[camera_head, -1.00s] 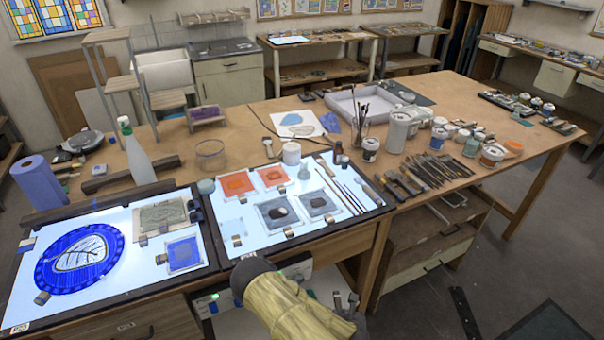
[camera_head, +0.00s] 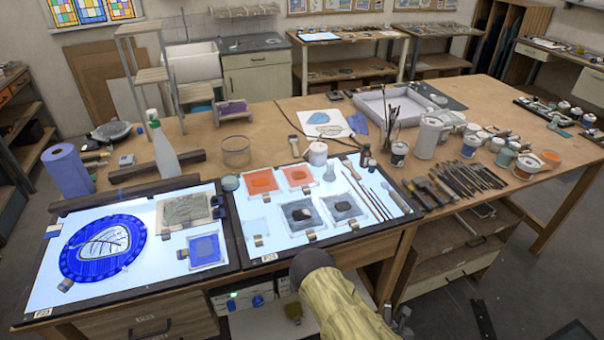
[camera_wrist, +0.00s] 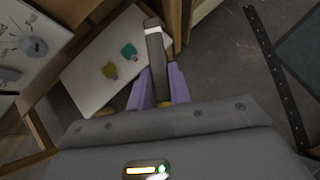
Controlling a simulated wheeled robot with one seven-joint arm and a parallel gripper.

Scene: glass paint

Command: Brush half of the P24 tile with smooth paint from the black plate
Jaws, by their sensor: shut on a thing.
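In the wrist view my gripper (camera_wrist: 160,92) is shut on a dark flat brush-like tool (camera_wrist: 156,50) with a pale band near its far end. It stands between the lavender fingers, clear of the panels. The gripper is out of sight in the head view. There, two grey plates with dark paint blobs, the left plate (camera_head: 311,227) and the right plate (camera_head: 349,217), lie on the right light panel (camera_head: 285,244). A small blue tile (camera_head: 205,250) lies on the left light panel (camera_head: 56,285). I cannot read which tile is P24.
Orange-painted plates (camera_head: 262,181) lie behind the grey ones. Thin brushes (camera_head: 366,190) lie at the panel's right. A spray bottle (camera_head: 163,150) and a blue roll (camera_head: 67,169) stand at the back left. A large round blue piece (camera_head: 75,262) covers much of the left panel.

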